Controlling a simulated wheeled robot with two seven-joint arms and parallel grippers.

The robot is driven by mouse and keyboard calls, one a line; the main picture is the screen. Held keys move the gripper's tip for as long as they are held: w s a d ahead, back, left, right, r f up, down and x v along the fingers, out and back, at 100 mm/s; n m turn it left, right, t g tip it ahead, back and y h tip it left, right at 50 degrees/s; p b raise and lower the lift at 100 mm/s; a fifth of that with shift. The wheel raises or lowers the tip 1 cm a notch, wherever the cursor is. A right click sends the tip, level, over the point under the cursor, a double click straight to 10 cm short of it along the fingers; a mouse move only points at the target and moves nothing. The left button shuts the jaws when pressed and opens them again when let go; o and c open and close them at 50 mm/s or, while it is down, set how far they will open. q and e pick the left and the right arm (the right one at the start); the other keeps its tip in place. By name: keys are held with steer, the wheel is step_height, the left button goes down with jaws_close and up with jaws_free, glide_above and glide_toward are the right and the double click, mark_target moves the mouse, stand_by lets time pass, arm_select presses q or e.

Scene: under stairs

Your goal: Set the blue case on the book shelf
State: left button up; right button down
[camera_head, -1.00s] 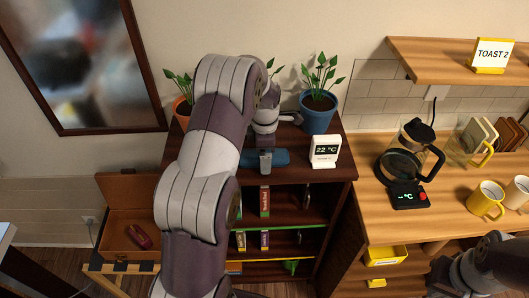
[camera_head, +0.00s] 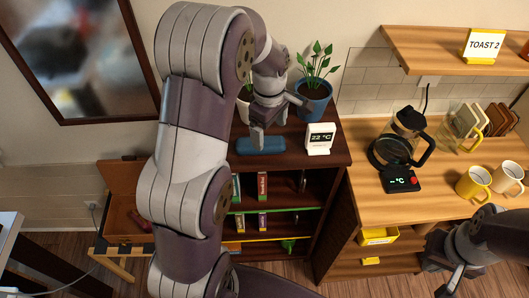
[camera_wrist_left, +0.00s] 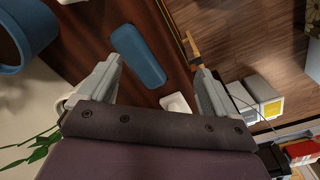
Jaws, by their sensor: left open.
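The blue case (camera_head: 261,145) lies flat on the dark wooden top of the book shelf (camera_head: 325,172), left of the small white temperature display. My left gripper (camera_head: 280,122) is open and empty, just above and behind the case, fingers apart. In the left wrist view the case (camera_wrist_left: 138,55) lies past the left fingertip of the open gripper (camera_wrist_left: 155,62), with nothing between the fingers. My right gripper (camera_head: 438,272) shows at the lower right; its fingers are too unclear to judge. My left arm hides the left part of the shelf.
A white temperature display (camera_head: 320,139) and a plant in a blue pot (camera_head: 314,97) stand on the shelf top, close to my left gripper. A counter (camera_head: 440,205) at the right holds a coffee maker (camera_head: 400,140) and mugs. An open brown box (camera_head: 120,215) is at the left.

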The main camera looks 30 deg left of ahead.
arm_select(q)
steer(key=s+d+f+m+t, duration=0.1)
steer(key=s+d+m, duration=0.3)
steer(key=s+m, duration=0.4)
steer(key=s+d+m, duration=0.3)
steer(key=s+m, duration=0.5)
steer(key=f+b, duration=0.5)
steer(key=shift+w+d, duration=0.1)
steer(key=shift+w, duration=0.3)
arm_select(e)
steer(key=f, duration=0.4)
steer(key=shift+s+d+f, duration=0.15)
steer(key=shift+s+f, duration=0.05)
steer(key=shift+f, duration=0.2)
